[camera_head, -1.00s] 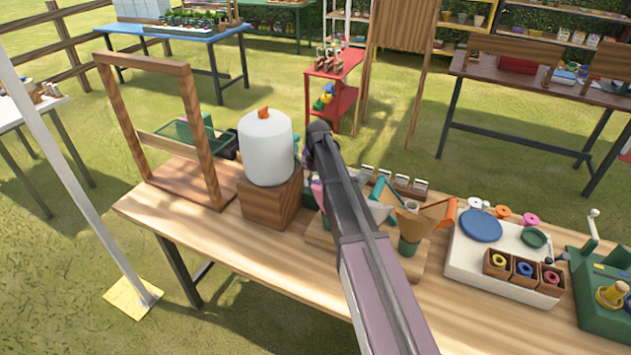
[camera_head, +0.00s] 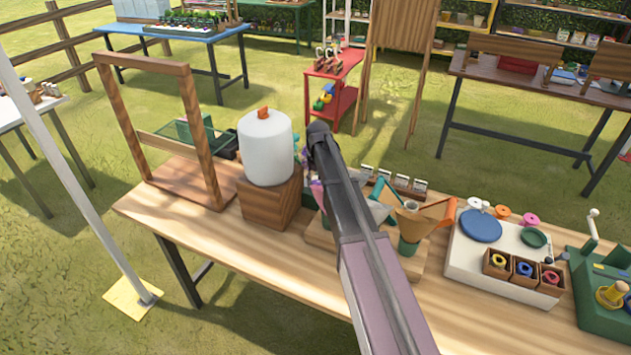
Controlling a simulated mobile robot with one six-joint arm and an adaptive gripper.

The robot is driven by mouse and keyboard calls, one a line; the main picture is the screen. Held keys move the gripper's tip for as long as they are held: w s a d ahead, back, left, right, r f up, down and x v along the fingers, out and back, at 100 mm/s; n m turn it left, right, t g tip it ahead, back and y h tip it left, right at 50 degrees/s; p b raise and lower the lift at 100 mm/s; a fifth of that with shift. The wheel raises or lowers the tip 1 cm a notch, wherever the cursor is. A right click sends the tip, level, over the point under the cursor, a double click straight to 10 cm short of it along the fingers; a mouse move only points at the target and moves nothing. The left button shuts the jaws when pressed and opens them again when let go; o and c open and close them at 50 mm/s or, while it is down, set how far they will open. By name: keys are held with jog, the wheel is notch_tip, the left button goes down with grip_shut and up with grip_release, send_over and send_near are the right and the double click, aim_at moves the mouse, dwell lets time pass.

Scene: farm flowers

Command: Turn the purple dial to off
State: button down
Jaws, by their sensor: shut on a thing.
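My arm (camera_head: 372,262) reaches from the bottom edge up to the middle of the table, its dark far end beside the white tank. My gripper is hidden behind this arm, so its fingers and anything between them do not show. No clear dial face or off mark can be made out.
The white tank (camera_head: 266,148) with an orange cap stands on a wooden block (camera_head: 268,203) left of my arm. Grey and orange funnels (camera_head: 412,219) stand to the right. Further right are a white tray (camera_head: 470,262) and a green machine (camera_head: 597,310). The table's front left is clear.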

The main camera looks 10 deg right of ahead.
jog(key=shift+c, duration=1.3)
grip_release()
jog(key=shift+n, duration=0.4)
